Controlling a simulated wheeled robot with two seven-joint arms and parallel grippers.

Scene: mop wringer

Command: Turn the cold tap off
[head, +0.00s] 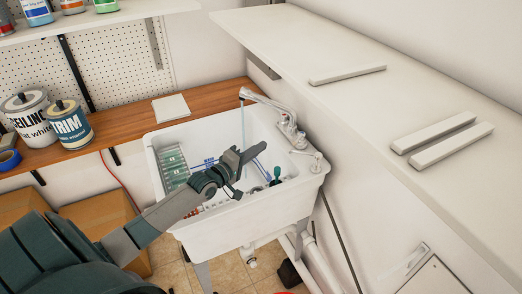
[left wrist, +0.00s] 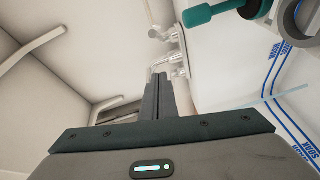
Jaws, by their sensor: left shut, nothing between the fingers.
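The tap (head: 268,102) is a chrome fixture on the right rim of the white sink (head: 250,226), with its spout reaching left over the basin. A thin stream of water (head: 243,120) falls from the spout. Two small handles stand at its base; I cannot tell which is cold. My left gripper (head: 247,154) is shut and empty over the basin, left of the handles and apart from them. In the left wrist view its closed fingers (left wrist: 159,80) point towards the tap (left wrist: 168,52), which they partly cover. My right gripper is not in view.
Inside the basin are a green ribbed item (head: 173,166) and a green-handled tool (head: 277,173). A white shelf (head: 370,75) overhangs at the right, with pale bars on it. A wooden counter (head: 125,125) with paint cans (head: 72,124) runs behind. Boxes stand below the counter.

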